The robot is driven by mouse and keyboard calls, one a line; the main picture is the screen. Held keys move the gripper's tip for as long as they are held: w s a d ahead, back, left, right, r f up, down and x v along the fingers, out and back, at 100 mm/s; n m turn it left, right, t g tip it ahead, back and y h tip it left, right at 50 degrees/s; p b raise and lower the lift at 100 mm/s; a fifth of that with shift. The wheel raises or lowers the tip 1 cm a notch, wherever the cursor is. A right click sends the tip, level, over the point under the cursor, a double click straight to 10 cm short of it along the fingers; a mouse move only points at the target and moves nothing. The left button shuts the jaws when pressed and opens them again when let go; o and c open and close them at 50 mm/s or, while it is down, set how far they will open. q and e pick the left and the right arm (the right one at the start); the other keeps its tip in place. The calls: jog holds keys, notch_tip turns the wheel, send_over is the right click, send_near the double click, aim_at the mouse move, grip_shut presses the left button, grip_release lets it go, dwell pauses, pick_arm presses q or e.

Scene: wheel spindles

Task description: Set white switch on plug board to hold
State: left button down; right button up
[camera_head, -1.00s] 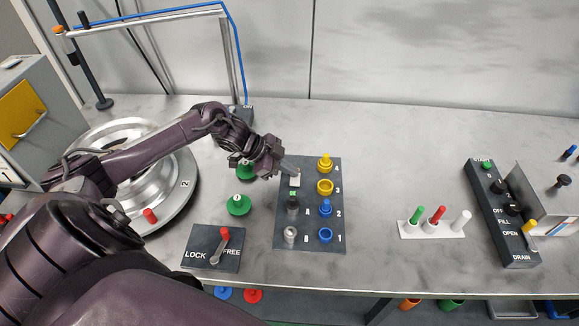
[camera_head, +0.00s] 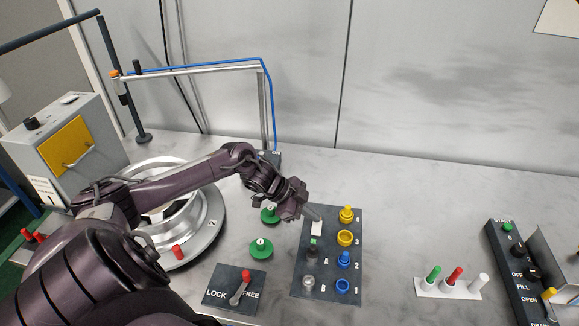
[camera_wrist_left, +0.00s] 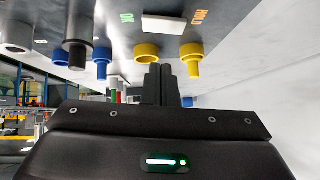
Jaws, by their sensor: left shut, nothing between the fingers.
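The dark plug board (camera_head: 328,277) lies on the bench, right of the round metal fixture. Its white switch (camera_head: 317,229) is near the upper left corner of the board. In the left wrist view the white switch (camera_wrist_left: 163,26) lies between the green OK mark (camera_wrist_left: 126,17) and the orange HOLD mark (camera_wrist_left: 200,17). I cannot clearly tell which way it is tipped. My left gripper (camera_head: 317,216) is shut and empty, its tips at the HOLD end of the switch. In the wrist view its fingers (camera_wrist_left: 160,84) point at the switch; contact is unclear.
Yellow plugs (camera_head: 346,214) and blue plugs (camera_head: 344,259) stand close to the right of the switch. Green knobs (camera_head: 261,248) and a LOCK/FREE lever panel (camera_head: 233,288) are left of the board. A white rack with coloured pegs (camera_head: 447,288) stands right, with clear bench between.

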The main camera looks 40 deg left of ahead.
pick_arm(q)
jog(key=v, duration=0.9)
jog(key=shift+s+a+r+b, duration=0.2)
jog(key=shift+s+r+b, duration=0.05)
jog(key=shift+b, duration=0.05)
